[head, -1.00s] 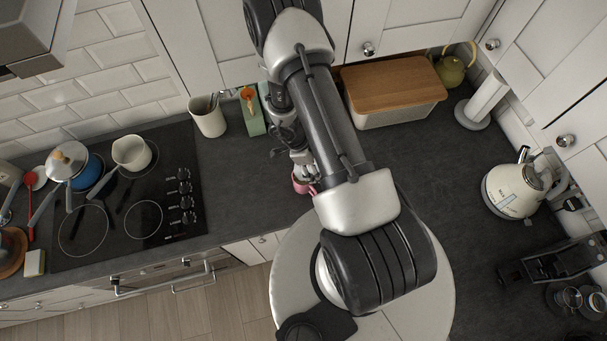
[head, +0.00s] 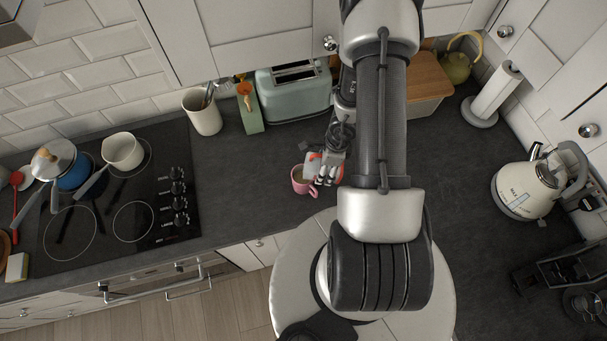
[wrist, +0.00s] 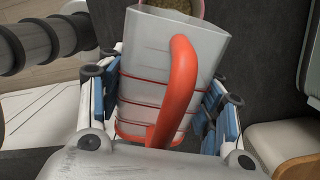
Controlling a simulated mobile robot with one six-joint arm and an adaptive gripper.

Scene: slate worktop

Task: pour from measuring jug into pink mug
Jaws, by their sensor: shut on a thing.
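The measuring jug (wrist: 150,60) is pale grey and see-through, with red lines and a red handle (wrist: 182,85). My gripper (wrist: 160,108) is shut on it, with blue-padded fingers on both sides of its body. The jug (head: 311,160) is small and partly hidden by my gripper (head: 327,172) in the head view. The pink mug (head: 302,186) stands on the worktop right beside the jug. Its pink rim (wrist: 201,8) shows past the jug's top in the wrist view, with something brownish inside. I cannot tell the jug's exact tilt or whether anything flows.
A green toaster (head: 290,95), a utensil pot (head: 203,112) and a green box (head: 249,112) stand behind. The hob (head: 120,200) with pans is at left. A kettle (head: 525,185) and paper towel roll (head: 494,92) are at right. The worktop left of the mug is clear.

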